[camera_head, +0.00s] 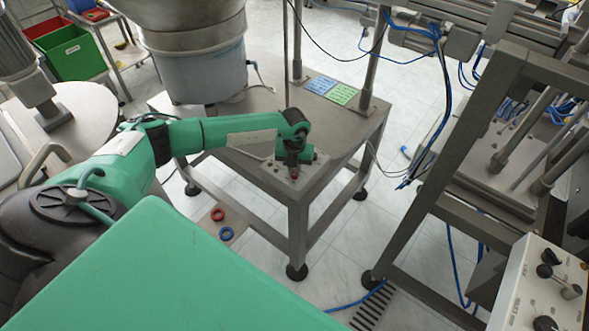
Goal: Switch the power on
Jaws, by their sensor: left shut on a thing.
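A small metal control box (270,166) sits at the front corner of the steel table (232,158), with small controls on its sloped face. My left arm reaches in from the left, and its gripper (293,169) points down onto the right part of this face. It is shut on a power switch there, which the fingers mostly hide. A small red part (295,177) shows at the fingertips. Which way the switch is turned cannot be seen. My right gripper is not in view.
A large feeder bowl (196,75) hangs over the table's left part. Blue and green cards (344,94) lie at the back. Posts and a metal frame (445,160) stand right, with another control panel (540,285) at lower right. Red and blue rings (227,233) lie below the table.

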